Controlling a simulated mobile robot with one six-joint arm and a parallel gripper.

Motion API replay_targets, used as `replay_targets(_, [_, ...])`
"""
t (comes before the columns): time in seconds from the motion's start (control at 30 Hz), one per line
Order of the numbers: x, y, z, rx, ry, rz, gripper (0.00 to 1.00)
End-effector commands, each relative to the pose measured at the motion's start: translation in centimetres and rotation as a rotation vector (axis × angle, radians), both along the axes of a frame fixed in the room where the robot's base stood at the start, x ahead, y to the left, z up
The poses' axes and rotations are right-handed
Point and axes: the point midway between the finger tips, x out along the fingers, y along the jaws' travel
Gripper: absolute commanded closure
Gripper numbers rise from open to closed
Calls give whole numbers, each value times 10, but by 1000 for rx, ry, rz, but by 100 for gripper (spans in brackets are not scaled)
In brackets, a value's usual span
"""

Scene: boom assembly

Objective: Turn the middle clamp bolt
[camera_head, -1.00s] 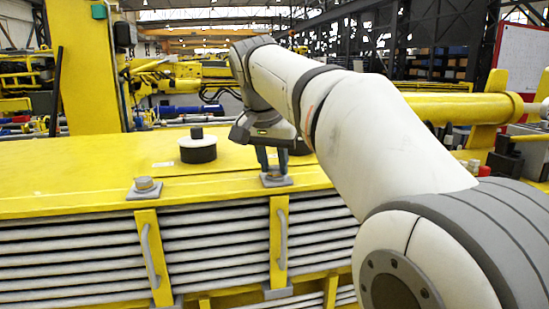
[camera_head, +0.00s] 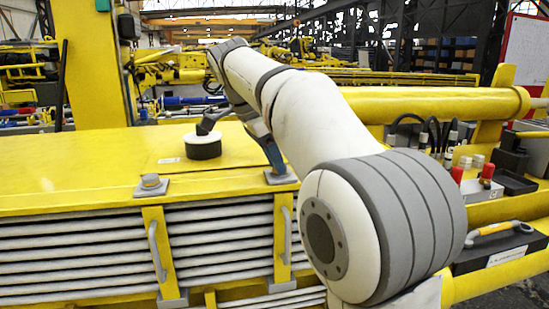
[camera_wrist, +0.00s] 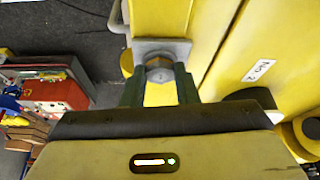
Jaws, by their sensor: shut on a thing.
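The middle clamp bolt (camera_wrist: 160,73) is a grey bolt head on a grey square plate (camera_wrist: 176,45), between my gripper's two dark green fingers in the wrist view. My gripper (camera_wrist: 159,84) is shut on this bolt from above. In the head view, my gripper (camera_head: 275,160) reaches down to the grey plate (camera_head: 281,177) at the front edge of the yellow top; the bolt itself is hidden there by the fingers. Another clamp bolt (camera_head: 150,181) stands free on its own plate further left.
A black cylinder with a pale top (camera_head: 203,147) stands on the yellow top, close to my wrist. Grey handles (camera_head: 156,250) line the slatted front.

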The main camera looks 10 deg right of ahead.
Motion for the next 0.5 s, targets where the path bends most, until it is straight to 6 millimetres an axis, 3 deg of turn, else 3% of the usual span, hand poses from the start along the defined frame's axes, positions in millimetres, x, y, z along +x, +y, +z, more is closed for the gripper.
replay_targets(0.5, [2,0,5,0,-13,-103,96])
